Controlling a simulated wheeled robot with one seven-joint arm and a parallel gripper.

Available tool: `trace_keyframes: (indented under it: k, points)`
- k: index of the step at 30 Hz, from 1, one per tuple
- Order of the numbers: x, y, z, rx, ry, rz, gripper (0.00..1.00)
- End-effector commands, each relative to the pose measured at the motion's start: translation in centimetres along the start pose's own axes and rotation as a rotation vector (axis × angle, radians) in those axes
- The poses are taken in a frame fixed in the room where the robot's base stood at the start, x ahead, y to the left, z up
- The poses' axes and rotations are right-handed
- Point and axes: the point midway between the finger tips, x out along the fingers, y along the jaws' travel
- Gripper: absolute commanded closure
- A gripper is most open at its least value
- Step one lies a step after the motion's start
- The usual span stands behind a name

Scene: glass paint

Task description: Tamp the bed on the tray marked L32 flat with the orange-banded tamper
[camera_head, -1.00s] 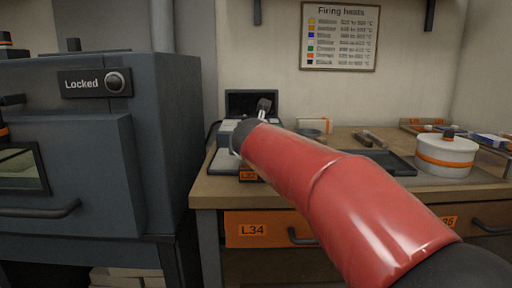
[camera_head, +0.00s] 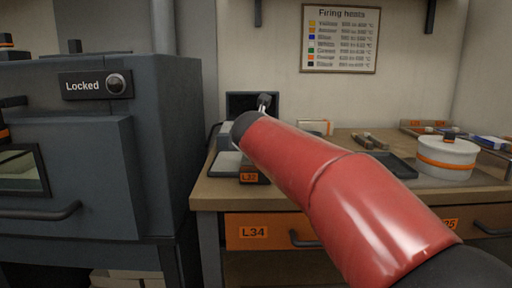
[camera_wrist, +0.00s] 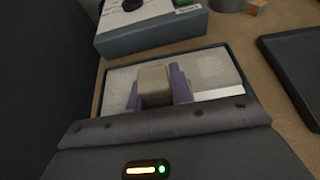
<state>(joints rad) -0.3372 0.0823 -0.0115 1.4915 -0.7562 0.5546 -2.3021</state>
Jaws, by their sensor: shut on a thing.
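The tray (camera_head: 222,171) with an orange tag (camera_head: 248,177), which seems to read L32, stands at the left end of the bench. In the wrist view its dark rim (camera_wrist: 236,57) surrounds a pale bed (camera_wrist: 209,70). The bed looks speckled at the back right, with a whiter strip at the right. My gripper (camera_wrist: 158,88) has purple fingers shut on a beige block-like piece, the tamper (camera_wrist: 155,84), over the bed. No orange band shows on it from here. I cannot tell whether its face touches the bed. In the head view my red arm hides the gripper.
A grey box with a knob and a green button (camera_wrist: 150,22) stands just behind the tray. A dark flat tray (camera_head: 396,165) and a white pot with an orange band (camera_head: 445,158) stand further right. The locked kiln (camera_head: 70,150) is close on the left.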

Motion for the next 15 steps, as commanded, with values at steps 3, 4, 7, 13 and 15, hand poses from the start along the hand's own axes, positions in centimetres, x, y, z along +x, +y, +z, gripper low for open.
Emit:
trace_keyframes:
  k: [3,4,7,13,15]
  points:
    - [0.0,0.7,0.1,0.0,-0.002,0.003,1.0]
    - [0.0,0.9,0.1,0.0,-0.001,0.003,1.0]
    - [0.0,2.0,0.1,-0.001,-0.002,0.003,1.0]
    - [0.0,4.0,0.1,-0.001,-0.002,0.003,1.0]
    - [-0.1,4.7,0.2,-0.001,-0.003,0.003,1.0]
